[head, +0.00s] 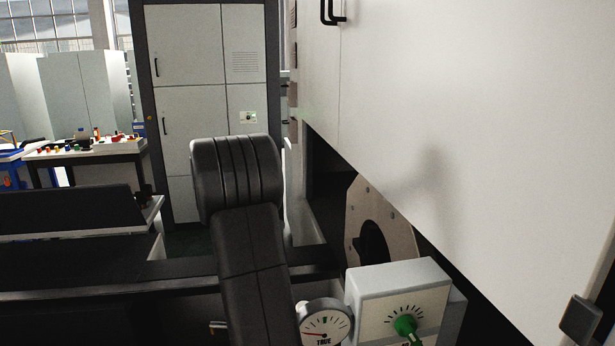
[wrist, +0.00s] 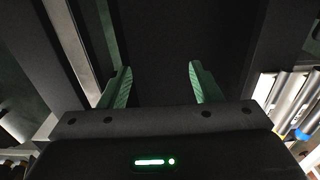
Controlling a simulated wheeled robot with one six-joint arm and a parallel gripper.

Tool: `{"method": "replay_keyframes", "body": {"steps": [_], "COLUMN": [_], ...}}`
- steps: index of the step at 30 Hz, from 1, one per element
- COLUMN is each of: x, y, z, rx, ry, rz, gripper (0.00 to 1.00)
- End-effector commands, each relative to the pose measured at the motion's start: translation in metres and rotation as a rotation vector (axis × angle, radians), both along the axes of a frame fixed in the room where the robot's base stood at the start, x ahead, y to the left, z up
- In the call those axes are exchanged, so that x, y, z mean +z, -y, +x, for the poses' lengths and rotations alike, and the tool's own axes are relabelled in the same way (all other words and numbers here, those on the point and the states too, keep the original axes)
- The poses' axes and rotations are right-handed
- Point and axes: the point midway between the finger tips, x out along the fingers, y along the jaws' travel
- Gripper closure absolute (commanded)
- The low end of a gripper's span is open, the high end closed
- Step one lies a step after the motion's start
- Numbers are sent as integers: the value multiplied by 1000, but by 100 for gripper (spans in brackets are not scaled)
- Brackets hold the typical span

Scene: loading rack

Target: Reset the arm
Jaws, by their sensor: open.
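My gripper (wrist: 160,82) shows in the wrist view with its two green fingers spread apart. Nothing sits between the fingers, and a dark surface fills the view beyond them. A lit green bar shows on the gripper body. In the head view my dark arm rises in the lower middle and bends at a thick ribbed joint. The gripper itself is not visible in the head view.
A large white cabinet panel (head: 480,110) fills the right side. Below it are a control box (head: 398,305) with a green knob and a round gauge (head: 324,322). A grey locker (head: 205,60) stands behind. A cluttered workbench (head: 90,150) is at the left.

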Motion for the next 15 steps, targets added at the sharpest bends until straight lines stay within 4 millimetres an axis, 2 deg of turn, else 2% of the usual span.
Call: {"method": "replay_keyframes", "body": {"steps": [1, 6, 15], "x": [6, 11, 13], "y": [8, 27, 38], "z": [6, 18, 25], "rx": [-6, -8, -8], "ry": [-1, 0, 0], "rz": [-3, -10, -13], "gripper": [42, 42, 42]}}
